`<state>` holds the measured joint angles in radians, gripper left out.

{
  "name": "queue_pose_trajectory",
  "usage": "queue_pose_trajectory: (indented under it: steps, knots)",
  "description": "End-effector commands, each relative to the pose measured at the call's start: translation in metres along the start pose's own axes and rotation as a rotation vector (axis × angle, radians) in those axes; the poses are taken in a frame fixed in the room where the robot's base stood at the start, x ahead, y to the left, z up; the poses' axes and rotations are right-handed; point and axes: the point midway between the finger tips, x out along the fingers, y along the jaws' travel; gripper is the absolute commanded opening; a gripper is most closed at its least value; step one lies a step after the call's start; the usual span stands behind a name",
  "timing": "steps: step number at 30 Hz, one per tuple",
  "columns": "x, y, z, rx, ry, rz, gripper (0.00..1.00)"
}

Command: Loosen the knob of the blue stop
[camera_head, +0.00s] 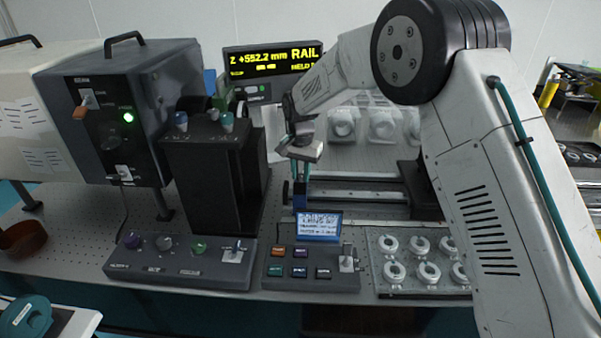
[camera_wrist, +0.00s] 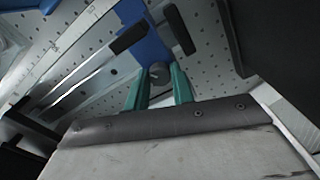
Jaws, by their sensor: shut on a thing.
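The blue stop (camera_head: 300,201) sits on the rail at the middle of the optical table. It also shows in the wrist view as a blue block (camera_wrist: 146,42). Its small grey knob (camera_wrist: 159,71) is between the two teal fingers of my gripper (camera_wrist: 160,80). In the head view my gripper (camera_head: 301,172) points down over the stop, and the knob is hidden there. The gripper is shut on the knob. I cannot tell how far the knob is turned.
The rail (camera_head: 350,197) runs right to a dark block. A blue-lit screen (camera_head: 319,226) and a button box (camera_head: 312,284) stand in front. A black housing (camera_head: 208,187) is at left. A plate of white rings (camera_head: 407,288) lies front right.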

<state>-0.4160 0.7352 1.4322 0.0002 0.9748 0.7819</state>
Motion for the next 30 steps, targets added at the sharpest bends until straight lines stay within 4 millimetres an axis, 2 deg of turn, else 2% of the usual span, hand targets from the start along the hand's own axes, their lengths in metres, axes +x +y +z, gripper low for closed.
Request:
queue_pose_trajectory:
  steps: [15,16,18,26,30]
  knots:
    - [-0.002,0.0,-0.001,0.019,0.004,-0.003,0.01]
    - [-0.002,0.0,-0.001,0.019,0.004,-0.003,0.3]
    - [-0.002,0.0,-0.001,0.019,0.004,-0.003,0.46]
    - [-0.001,-0.001,0.0,0.018,0.002,-0.001,0.46]
    - [-0.011,-0.001,-0.001,0.018,0.003,-0.002,0.46]
